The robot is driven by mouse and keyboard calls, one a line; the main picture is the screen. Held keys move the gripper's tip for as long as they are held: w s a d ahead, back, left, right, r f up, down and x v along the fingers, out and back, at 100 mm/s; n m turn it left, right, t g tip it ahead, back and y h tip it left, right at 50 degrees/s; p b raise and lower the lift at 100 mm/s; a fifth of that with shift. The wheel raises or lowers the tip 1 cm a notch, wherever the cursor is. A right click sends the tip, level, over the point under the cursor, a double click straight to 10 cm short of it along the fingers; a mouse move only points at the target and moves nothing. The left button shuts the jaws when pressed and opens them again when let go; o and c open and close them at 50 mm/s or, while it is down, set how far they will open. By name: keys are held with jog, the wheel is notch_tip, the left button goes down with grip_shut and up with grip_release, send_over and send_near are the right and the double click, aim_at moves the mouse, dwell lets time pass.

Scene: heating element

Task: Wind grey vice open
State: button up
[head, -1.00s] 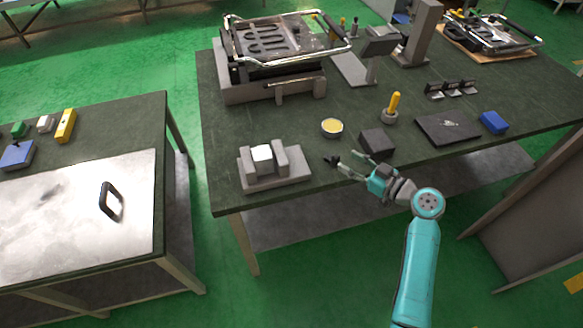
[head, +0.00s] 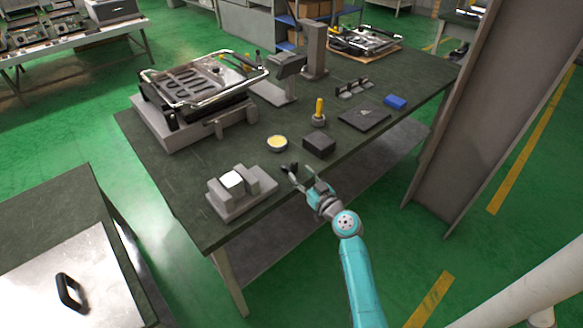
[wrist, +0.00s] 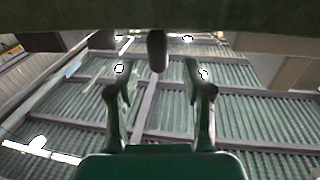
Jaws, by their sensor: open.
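The grey vice (head: 226,205) stands near the front left corner of the dark green table. A pale block (head: 231,180) sits between its jaws. My gripper (head: 299,172) is open to the right of the vice, near the table's front edge. A small black piece (head: 289,168) shows at its left finger; I cannot tell whether it is a fingertip or a handle. In the wrist view my gripper (wrist: 157,78) has its fingers apart, with a dark rounded knob (wrist: 157,50) between or just beyond the tips. Contact with it cannot be told.
A dark block (head: 319,144), a yellow-topped round tin (head: 277,144) and a yellow-handled tool (head: 319,110) stand close behind my gripper. A large press-like unit (head: 190,95) is farther back. A tall brown panel (head: 465,120) stands at right. Green floor is free in front.

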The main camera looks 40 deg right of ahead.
aim_at(296, 169)
jog(key=shift+w+d, duration=0.2)
jog(key=shift+w, duration=1.05)
jog(key=shift+w+d, duration=0.2)
jog(key=shift+w, duration=1.05)
grip_shut()
